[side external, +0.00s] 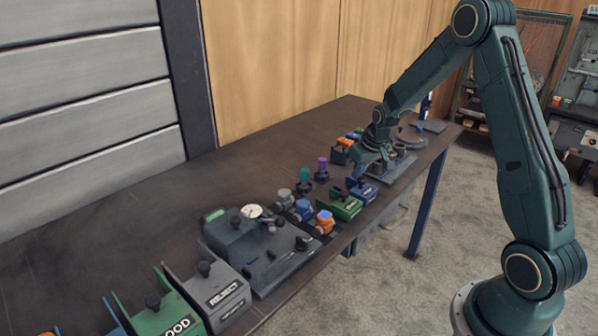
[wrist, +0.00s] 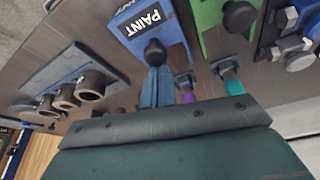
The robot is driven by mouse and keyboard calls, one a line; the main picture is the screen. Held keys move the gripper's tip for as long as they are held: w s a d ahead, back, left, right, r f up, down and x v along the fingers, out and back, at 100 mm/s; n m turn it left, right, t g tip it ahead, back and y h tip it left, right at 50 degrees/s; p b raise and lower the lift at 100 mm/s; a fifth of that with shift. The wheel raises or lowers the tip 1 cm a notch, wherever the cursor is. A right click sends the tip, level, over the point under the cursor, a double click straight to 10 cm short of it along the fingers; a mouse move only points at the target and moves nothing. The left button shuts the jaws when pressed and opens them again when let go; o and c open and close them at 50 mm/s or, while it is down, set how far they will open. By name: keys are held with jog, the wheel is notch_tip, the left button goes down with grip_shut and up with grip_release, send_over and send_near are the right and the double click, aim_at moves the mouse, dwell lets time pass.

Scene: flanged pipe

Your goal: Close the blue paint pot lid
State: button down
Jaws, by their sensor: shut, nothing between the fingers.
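The blue paint pot (side external: 364,191) is a small blue box near the front edge of the bench in the side external view. In the wrist view its white PAINT label (wrist: 140,25) shows at the top, with a round black knob (wrist: 155,52) at the near end. My gripper (side external: 358,176) is low at the pot's back side. In the wrist view its blue-green fingers (wrist: 155,76) are together and empty, with their tips close by the knob. I cannot tell whether they touch it. The lid's angle is unclear.
A green box (side external: 346,208) stands close beside the paint pot, with purple (side external: 322,165) and teal (side external: 304,175) knobs behind. A plate with grey rings (wrist: 72,95) lies on the other side. The back of the bench (side external: 250,170) is clear.

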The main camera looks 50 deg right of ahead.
jog(key=shift+s+f, duration=0.25)
jog(key=shift+w+d+r, duration=0.1)
jog(key=shift+w+d, duration=0.15)
jog(key=shift+w, duration=0.8)
jog(key=shift+w+d+r, duration=0.1)
jog(key=shift+w+d, duration=0.15)
jog(key=shift+w, duration=0.75)
jog(key=shift+r, duration=0.35)
jog(key=v, duration=0.9)
jog(key=shift+r, duration=0.2)
